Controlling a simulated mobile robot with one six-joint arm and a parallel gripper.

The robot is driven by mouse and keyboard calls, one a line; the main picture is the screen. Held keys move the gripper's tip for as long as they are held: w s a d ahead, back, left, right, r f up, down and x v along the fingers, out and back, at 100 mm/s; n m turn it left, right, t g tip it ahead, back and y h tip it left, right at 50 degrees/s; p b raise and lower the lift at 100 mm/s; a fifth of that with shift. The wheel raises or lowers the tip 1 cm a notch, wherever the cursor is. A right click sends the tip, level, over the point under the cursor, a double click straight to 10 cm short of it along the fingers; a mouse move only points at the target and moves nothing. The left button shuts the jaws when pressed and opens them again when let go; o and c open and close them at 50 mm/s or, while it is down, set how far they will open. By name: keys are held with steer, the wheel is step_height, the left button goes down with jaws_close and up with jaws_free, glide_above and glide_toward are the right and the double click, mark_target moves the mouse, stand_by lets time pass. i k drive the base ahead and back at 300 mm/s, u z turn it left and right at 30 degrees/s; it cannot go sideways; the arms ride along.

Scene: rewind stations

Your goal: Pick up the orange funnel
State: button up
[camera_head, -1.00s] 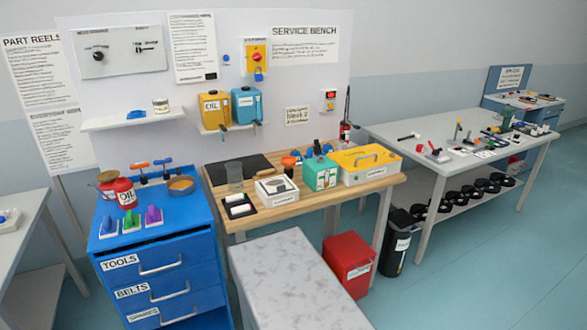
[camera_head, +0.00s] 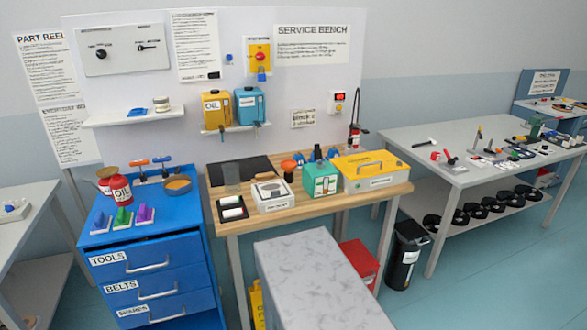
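My gripper is not in view.
A yellow case (camera_head: 371,170) stands right of the green box. A blue drawer cabinet (camera_head: 150,255) stands left of the bench. A grey mottled block (camera_head: 320,280) fills the floor in front. A red bin (camera_head: 358,265) and black bin (camera_head: 407,255) stand right.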

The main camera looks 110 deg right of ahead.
mark_target(289, 172)
steer(key=z, duration=0.25)
steer(key=k, duration=2.75)
steer(key=z, duration=0.85)
